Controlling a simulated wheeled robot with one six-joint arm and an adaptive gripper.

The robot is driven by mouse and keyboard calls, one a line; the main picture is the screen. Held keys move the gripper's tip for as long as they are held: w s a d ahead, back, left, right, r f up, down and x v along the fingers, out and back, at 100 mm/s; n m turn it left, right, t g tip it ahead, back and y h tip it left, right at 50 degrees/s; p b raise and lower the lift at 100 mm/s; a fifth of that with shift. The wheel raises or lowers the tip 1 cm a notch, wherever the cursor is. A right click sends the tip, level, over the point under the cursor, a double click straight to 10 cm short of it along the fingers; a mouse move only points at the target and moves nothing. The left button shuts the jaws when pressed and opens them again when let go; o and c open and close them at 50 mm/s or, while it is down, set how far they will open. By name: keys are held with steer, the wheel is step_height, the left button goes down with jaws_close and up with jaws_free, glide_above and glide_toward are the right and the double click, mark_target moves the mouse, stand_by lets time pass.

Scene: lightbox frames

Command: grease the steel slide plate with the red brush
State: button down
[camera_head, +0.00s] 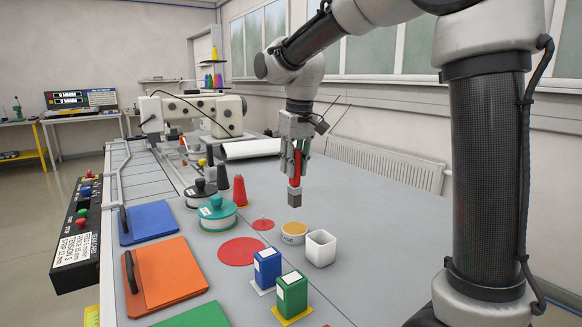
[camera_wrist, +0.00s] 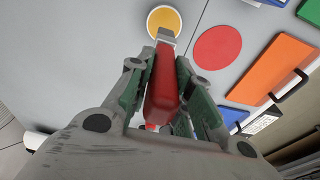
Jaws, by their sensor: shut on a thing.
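My gripper (camera_head: 297,160) is shut on the red brush (camera_head: 294,194), which hangs upright with its grey head down. In the wrist view the brush's red handle (camera_wrist: 165,90) sits between the fingers of my gripper (camera_wrist: 163,75). The brush head is above the table, close to a round tin (camera_head: 293,233) with a yellow-tan top. The tin also shows beyond the brush tip in the wrist view (camera_wrist: 163,15). I cannot tell for sure which surface is the steel slide plate; grey metal panels (camera_head: 140,178) run along the table's left side.
A white square cup (camera_head: 320,248) stands beside the tin. Blue (camera_head: 267,268) and green (camera_head: 292,294) boxes stand in front. A red disc (camera_head: 242,251), teal-lidded pot (camera_head: 217,214) and orange plate (camera_head: 165,272) lie left. A sewing machine (camera_head: 195,112) stands behind. The table's right is clear.

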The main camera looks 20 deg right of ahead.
mark_target(294, 189)
steer(key=shift+f, duration=3)
steer(key=shift+f, duration=0.6)
steer(key=shift+r, duration=0.1)
steer(key=shift+r, duration=3.45)
steer(key=shift+s+d, duration=0.1)
